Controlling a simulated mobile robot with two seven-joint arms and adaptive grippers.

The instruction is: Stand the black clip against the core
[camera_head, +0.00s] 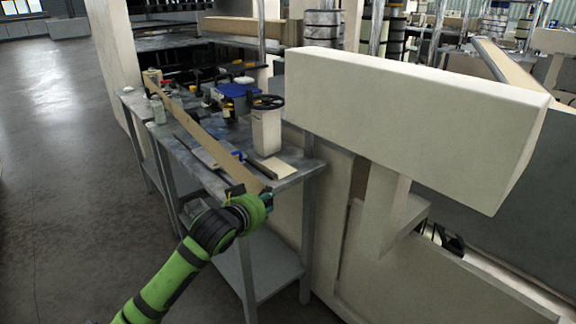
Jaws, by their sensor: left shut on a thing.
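My left gripper (267,196) is at the near right corner of the workbench, at the end of my green arm. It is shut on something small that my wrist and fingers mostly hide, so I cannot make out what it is. A small dark piece (236,190) shows beside it at the bench edge; I cannot tell whether this is the black clip. I cannot pick out the core with certainty. A pale upright block with a black handwheel (267,130) stands on the bench behind the gripper. My right gripper is not clearly seen.
A long brown strip (205,122) runs diagonally along the workbench (312,165) toward my left gripper. Tools and a blue item (238,90) crowd the far part. A large pale beam (410,110) stands at right. Open floor (60,180) lies at left.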

